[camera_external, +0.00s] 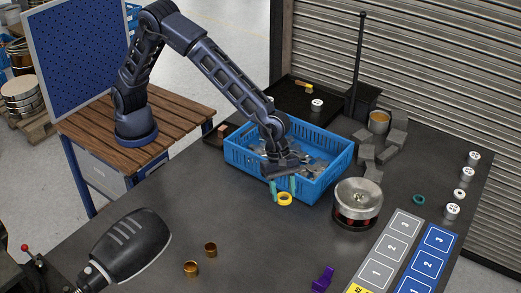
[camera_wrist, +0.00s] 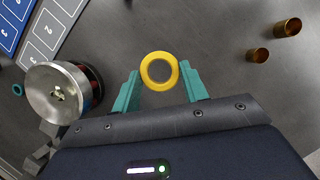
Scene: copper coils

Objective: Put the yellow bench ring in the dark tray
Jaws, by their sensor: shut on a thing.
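The yellow bench ring (camera_external: 290,203) is at my gripper (camera_external: 280,194), just in front of the blue crate. In the wrist view the yellow ring (camera_wrist: 146,72) sits between the teal fingertips of my gripper (camera_wrist: 160,73), which are shut on its two sides. I cannot tell whether the ring touches the bench or is slightly above it. A dark tray (camera_external: 286,95) lies at the back of the bench, behind the blue crate, with a yellow-handled brush and a white spool in it.
The blue crate (camera_external: 238,158) with grey metal pieces stands between my gripper and the dark tray. A silver-topped round device (camera_external: 358,195) stands to the right, also in the wrist view (camera_wrist: 58,92). A black post (camera_external: 357,65) rises beside the tray. Two copper cups (camera_external: 191,268) stand front left.

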